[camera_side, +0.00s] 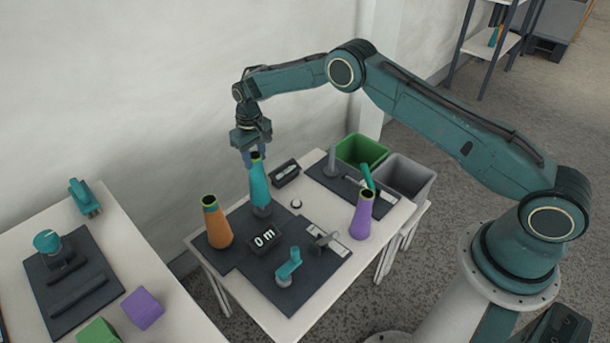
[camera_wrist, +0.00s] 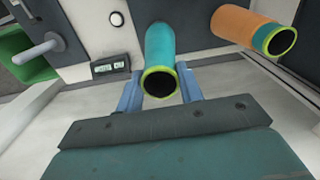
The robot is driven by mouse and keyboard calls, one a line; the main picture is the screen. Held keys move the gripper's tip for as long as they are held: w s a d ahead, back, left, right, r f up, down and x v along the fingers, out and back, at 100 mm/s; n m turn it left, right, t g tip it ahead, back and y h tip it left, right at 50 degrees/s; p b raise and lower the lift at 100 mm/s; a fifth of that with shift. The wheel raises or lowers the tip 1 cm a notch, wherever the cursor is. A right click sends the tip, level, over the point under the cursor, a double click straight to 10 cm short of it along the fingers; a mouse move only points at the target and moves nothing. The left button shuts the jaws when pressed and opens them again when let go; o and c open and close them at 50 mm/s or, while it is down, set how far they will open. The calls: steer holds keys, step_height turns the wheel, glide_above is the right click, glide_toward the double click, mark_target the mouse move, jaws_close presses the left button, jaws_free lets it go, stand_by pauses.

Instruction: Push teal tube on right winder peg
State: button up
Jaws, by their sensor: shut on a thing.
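The teal tube (camera_side: 259,186), with a yellow-green rim, stands roughly upright on or just above a grey round base (camera_side: 262,211) on the dark winder plate. My gripper (camera_side: 253,156) points down and is shut on the tube's top end. In the wrist view the blue fingers (camera_wrist: 160,92) lie on both sides of the teal tube (camera_wrist: 160,46), its dark open end facing the camera. The tube hides any peg inside it, so I cannot tell how far down it sits. An orange tube (camera_side: 216,223) stands to its left and also shows in the wrist view (camera_wrist: 240,26).
A counter display (camera_side: 264,238) and a teal crank (camera_side: 289,266) stand in front. A purple tube (camera_side: 362,215) stands at right. A bare grey peg (camera_side: 332,161) rises from a second dark plate. Green (camera_side: 360,151) and grey (camera_side: 405,177) bins stand beyond the table.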

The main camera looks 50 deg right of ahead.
mark_target(256, 167)
steer(key=shift+f, duration=1.25)
steer(key=shift+f, duration=1.05)
steer(key=o, duration=1.2)
steer(key=shift+r, duration=3.45)
steer(key=shift+r, duration=0.1)
